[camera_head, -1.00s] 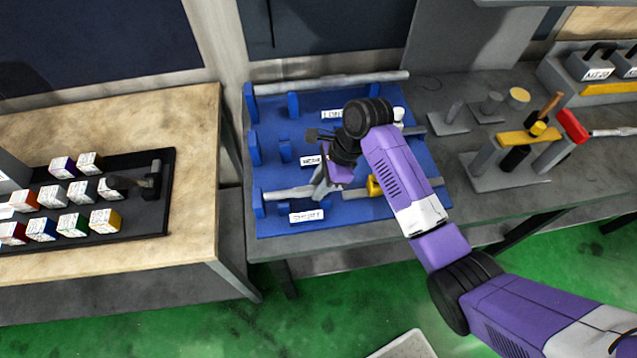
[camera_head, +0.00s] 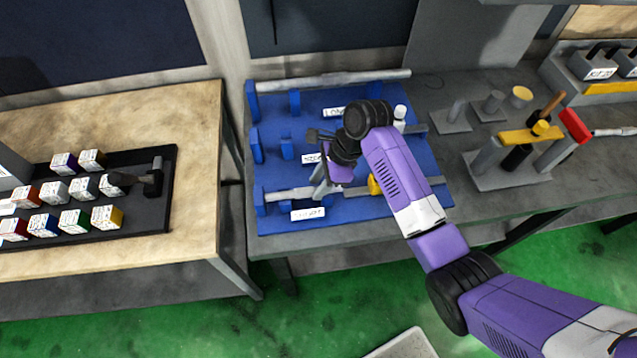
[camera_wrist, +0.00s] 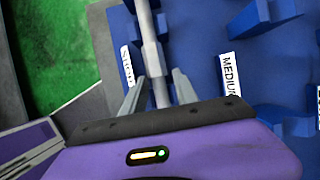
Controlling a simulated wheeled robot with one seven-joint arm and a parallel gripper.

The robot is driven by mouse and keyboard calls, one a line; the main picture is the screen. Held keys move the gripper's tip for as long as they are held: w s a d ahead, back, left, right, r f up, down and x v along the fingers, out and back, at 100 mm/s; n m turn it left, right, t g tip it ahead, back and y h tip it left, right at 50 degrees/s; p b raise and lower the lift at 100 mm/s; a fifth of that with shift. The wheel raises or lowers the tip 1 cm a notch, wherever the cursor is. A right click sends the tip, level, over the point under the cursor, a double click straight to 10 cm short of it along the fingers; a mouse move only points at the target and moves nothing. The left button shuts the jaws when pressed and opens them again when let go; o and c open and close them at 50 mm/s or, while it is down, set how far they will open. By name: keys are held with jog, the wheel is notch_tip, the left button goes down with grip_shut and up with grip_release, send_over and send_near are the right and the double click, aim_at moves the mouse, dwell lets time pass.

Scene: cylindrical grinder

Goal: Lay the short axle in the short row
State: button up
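The blue rack (camera_head: 400,220) lies on the grey bench, with the label reading SHORT (camera_head: 307,213) at its front. The grey short axle (camera_head: 285,195) lies along this front row, with its left part at a blue post. It also shows in the wrist view (camera_wrist: 150,55), passing over a blue support. My gripper (camera_head: 321,188) is at the axle, its fingers (camera_wrist: 158,75) on either side of the shaft. Narrow gaps show between fingers and shaft, so it looks open around it. My wrist hides part of the row in the head view.
A long axle (camera_head: 350,80) lies in the back row. A yellow part (camera_head: 374,185) sits right of my gripper. A fixture with a yellow bar (camera_head: 515,138) and a mallet with a red head (camera_head: 574,125) are at right.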

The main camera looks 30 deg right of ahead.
jog(key=shift+s+d+f, duration=0.2)
jog(key=shift+s+f, duration=0.1)
jog(key=v, duration=1.3)
jog(key=shift+w+a+r, duration=0.15)
jog(key=shift+a+r, duration=0.2)
jog(key=shift+r, duration=0.05)
jog(key=shift+a+f, duration=0.1)
jog(key=s+a+f+n+t+y, duration=0.1)
jog(key=s+a+f+n+t, duration=0.15)
jog(key=a+f, duration=0.55)
jog(key=s+a+f+n+t+h, duration=0.1)
jog(key=s+a+f+n+t, duration=0.3)
jog(key=s, duration=0.3)
jog(key=s+d+r+n+t+h, duration=0.25)
jog(key=s+r+n, duration=0.25)
jog(key=s, duration=0.4)
jog(key=s+d+r+n+t+h, duration=0.25)
jog(key=s+r+n, duration=0.2)
jog(key=s, duration=0.55)
jog(key=s+d+r+n+t, duration=0.2)
jog(key=s+r+n, duration=0.2)
jog(key=r, duration=0.5)
jog(key=shift+s+d+r+n+y, duration=0.2)
jog(key=shift+s+d+n+y, duration=0.15)
jog(key=shift+n, duration=0.45)
